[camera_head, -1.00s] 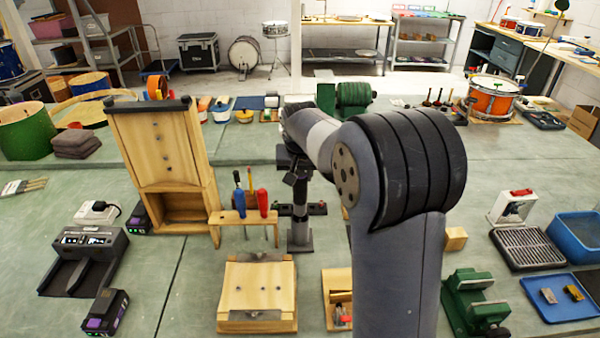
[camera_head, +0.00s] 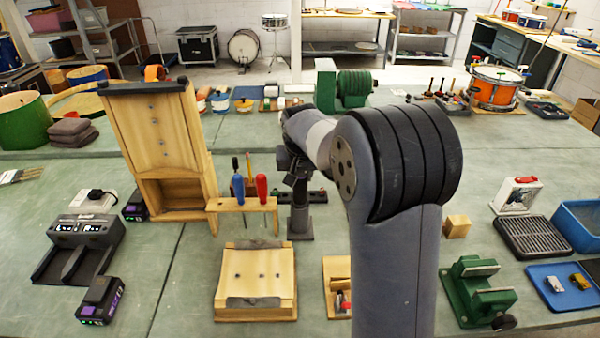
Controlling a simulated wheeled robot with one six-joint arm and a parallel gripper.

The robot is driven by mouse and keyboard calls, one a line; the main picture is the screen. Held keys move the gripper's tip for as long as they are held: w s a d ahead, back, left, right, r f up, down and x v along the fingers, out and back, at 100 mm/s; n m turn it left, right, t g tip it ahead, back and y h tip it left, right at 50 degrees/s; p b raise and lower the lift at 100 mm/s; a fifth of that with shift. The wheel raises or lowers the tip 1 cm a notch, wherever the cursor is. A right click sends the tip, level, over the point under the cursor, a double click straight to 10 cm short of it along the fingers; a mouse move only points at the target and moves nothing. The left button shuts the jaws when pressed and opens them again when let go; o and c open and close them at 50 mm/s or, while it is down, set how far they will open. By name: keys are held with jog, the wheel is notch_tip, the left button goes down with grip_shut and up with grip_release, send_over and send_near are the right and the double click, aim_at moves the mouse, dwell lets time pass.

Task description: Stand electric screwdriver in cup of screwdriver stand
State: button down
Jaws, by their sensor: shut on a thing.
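My gripper (camera_head: 297,178) is at the middle of the bench, partly hidden by my own arm. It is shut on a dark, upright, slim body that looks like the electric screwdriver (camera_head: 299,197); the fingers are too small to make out. Directly below is a dark grey post on a square foot, which looks like the screwdriver stand (camera_head: 300,236). The screwdriver's lower end lines up with the stand's top in this view. I cannot tell whether it is inside the cup or just above it.
A wooden rack (camera_head: 227,205) with blue and red screwdrivers stands close left of the stand. A dark low bar (camera_head: 316,196) is beside the gripper. A wooden block (camera_head: 256,283) lies in front. A green vise (camera_head: 478,290) is at right.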

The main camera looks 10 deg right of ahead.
jog(key=shift+f, duration=0.4)
jog(key=c, duration=0.9)
grip_release()
jog(key=b+v, duration=0.1)
jog(key=v, duration=0.9)
jog(key=shift+s+r, duration=0.2)
jog(key=shift+r, duration=0.2)
